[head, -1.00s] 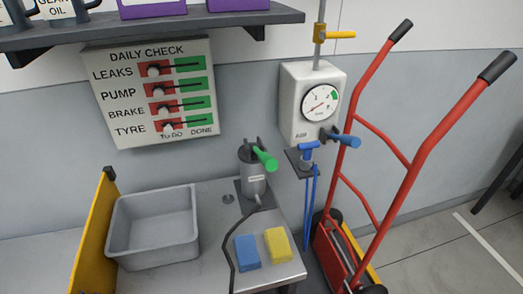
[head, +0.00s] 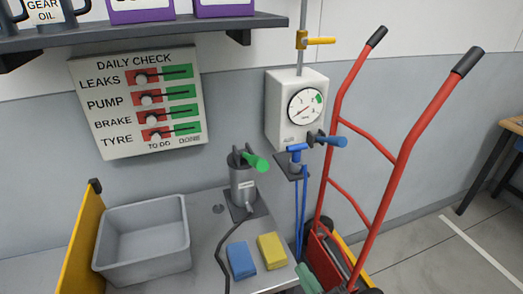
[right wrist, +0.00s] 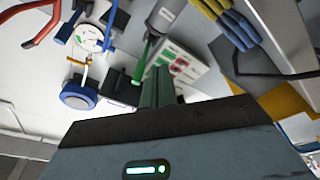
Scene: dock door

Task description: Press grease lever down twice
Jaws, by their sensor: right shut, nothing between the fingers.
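The grease pump (head: 243,185) is a grey cylinder on a dark plate at the right of the bench. Its lever has a green grip (head: 256,162) that sticks out toward the right, raised at the pump's top. The green grip also shows in the right wrist view (right wrist: 144,55), just beyond my fingers. My right gripper (head: 308,277) shows at the bottom edge of the head view, below and to the right of the lever and apart from it. In the right wrist view its fingers (right wrist: 158,88) are together and empty. My left gripper is not in view.
A gauge box (head: 290,130) with a blue-handled valve (head: 330,140) hangs behind. A red hand truck (head: 400,165) stands right.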

